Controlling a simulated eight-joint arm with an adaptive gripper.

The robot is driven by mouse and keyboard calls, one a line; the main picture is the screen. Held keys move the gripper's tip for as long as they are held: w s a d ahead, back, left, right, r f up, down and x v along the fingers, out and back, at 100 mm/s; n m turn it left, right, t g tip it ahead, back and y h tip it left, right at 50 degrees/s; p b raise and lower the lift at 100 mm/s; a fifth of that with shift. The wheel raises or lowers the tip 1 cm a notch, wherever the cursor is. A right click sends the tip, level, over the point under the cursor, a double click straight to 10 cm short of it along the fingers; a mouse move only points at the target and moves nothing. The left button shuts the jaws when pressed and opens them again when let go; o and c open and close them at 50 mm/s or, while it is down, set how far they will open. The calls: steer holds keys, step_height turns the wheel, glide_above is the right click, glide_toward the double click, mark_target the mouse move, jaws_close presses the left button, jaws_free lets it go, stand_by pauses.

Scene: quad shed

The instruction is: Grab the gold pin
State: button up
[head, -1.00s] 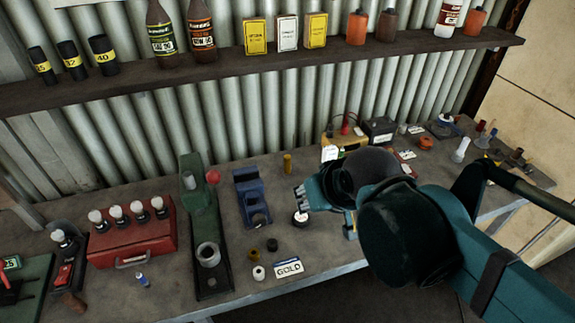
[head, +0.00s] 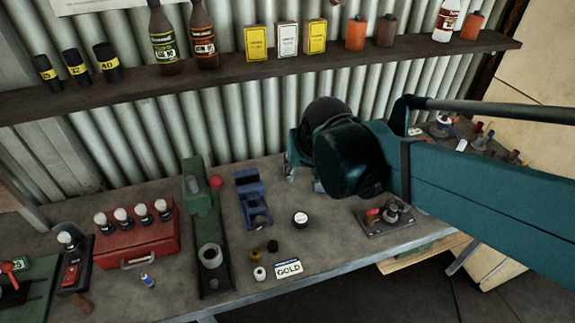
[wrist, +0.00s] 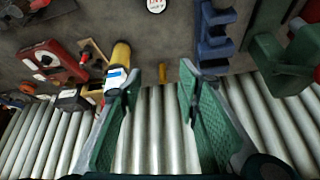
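The gold pin (wrist: 162,73) shows in the wrist view as a small yellow-gold upright piece on the bench near the corrugated wall. My gripper (wrist: 163,82) is open, its two green-padded fingers spread on either side of the pin in that picture. I cannot tell how far the fingertips are from the pin, and no contact shows. In the head view the pin is hidden behind my arm and gripper, which reach the back of the bench right of the blue block.
A blue block (head: 251,193) and a green machine (head: 202,225) stand left of my gripper. A yellow cylinder with a label (wrist: 120,58) stands close to one finger in the wrist view. A GOLD card (head: 288,269) lies near the front edge. A shelf (head: 260,77) runs above.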

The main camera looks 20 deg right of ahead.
steer(key=w+f+m+g+h+p, duration=0.1)
steer(key=w+f+m+p, duration=0.2)
steer(key=w+f, duration=0.3)
steer(key=w+f+m+g+h+p, duration=0.1)
steer(key=w+f+m+p, duration=0.2)
steer(key=w, duration=1.1)
step_height(320, 180, down, 3)
steer(key=shift+w+d+f+g+p, duration=0.15)
steer(key=shift+w+d+g+p, duration=0.15)
steer(key=shift+w+d+p, duration=0.1)
steer(key=shift+f, duration=0.1)
steer(key=shift+x, duration=1.2)
steer(key=shift+x, duration=2.6)
steer(key=shift+w+d, duration=0.15)
steer(key=shift+d, duration=0.05)
steer(key=shift+c, duration=0.7)
jaws_close()
